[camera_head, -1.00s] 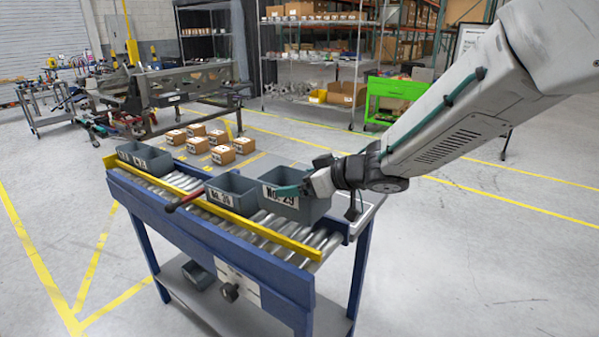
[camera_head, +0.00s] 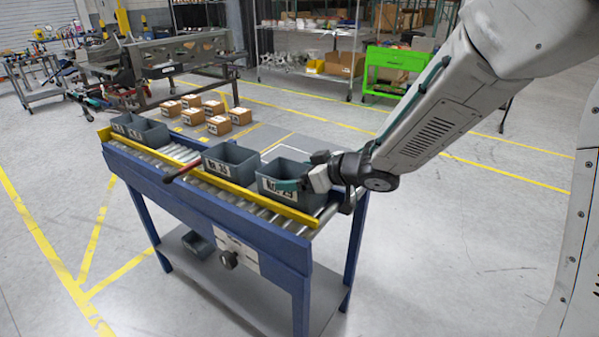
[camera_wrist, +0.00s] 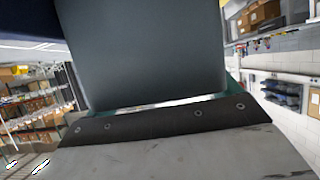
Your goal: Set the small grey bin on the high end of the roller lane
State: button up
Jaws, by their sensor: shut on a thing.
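A small grey bin (camera_head: 284,186) with a white number label is at the near right end of the roller lane (camera_head: 180,152). My gripper (camera_head: 298,185) is shut on its right side wall. Its lower front is hidden behind the yellow rail, so I cannot tell whether it fully rests on the rollers. In the wrist view the bin's grey wall (camera_wrist: 145,55) fills the middle, close against my gripper (camera_wrist: 160,110). The bin looks upright.
Another labelled grey bin (camera_head: 230,162) stands just left of the held one. Two more bins (camera_head: 140,129) sit at the far left end. A bin (camera_head: 197,244) lies on the lower shelf. Cartons (camera_head: 218,125) stand behind.

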jog(key=o, duration=1)
jog(key=shift+o, duration=0.2)
jog(key=shift+r, duration=2.3)
jog(key=shift+o, duration=0.4)
